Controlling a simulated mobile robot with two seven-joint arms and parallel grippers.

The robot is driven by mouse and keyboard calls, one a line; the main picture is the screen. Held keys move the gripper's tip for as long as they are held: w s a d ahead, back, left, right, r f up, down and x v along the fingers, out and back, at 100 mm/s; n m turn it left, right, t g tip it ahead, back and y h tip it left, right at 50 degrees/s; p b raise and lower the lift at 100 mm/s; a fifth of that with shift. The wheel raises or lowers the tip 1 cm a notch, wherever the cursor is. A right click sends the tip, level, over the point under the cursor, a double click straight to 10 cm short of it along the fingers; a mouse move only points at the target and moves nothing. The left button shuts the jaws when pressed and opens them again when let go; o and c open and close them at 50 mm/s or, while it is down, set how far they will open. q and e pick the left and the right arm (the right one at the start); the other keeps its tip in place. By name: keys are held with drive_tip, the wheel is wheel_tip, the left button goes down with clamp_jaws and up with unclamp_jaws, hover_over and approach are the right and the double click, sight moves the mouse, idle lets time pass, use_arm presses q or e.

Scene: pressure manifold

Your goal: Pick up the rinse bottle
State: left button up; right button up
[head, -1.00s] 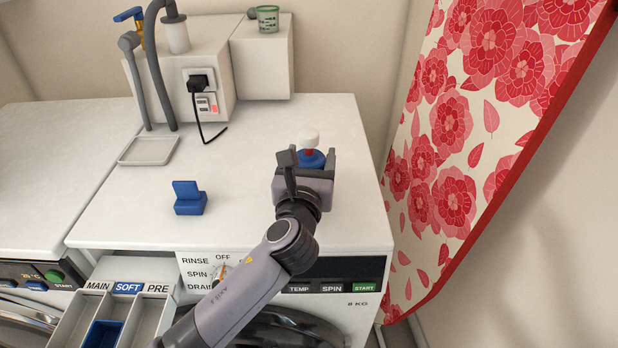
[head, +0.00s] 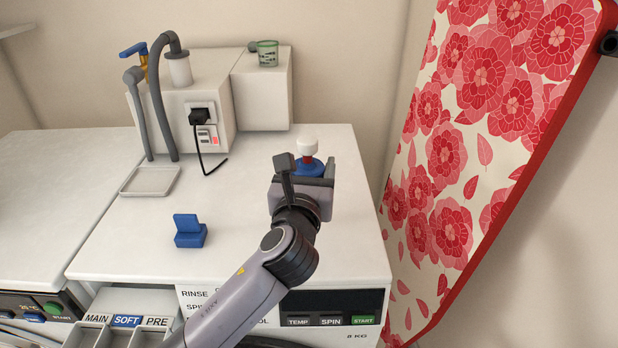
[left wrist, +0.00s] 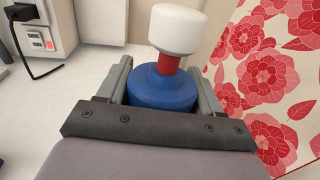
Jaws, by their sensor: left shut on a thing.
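The rinse bottle (head: 308,166) is blue with a red neck and a white cap, and it is upright over the right part of the washing machine's white top. My left gripper (head: 305,164) is shut on it, with one finger on each side of the blue body. In the left wrist view the bottle (left wrist: 163,88) sits between the two fingers of the gripper (left wrist: 160,88), its white cap above them. The gripper hides the bottle's lower part, so I cannot tell whether its base touches the top. My right gripper is not in view.
A blue block-like piece (head: 190,231) stands on the machine top, left of my arm. A shallow grey tray (head: 150,181) lies at the back left. A white box with a plug (head: 200,117) stands behind. A flowered ironing board (head: 450,150) leans at the right.

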use_arm(q)
wheel_tip(320, 180, up, 14)
drive_tip(key=p, duration=0.2)
drive_tip(key=shift+r, duration=0.2)
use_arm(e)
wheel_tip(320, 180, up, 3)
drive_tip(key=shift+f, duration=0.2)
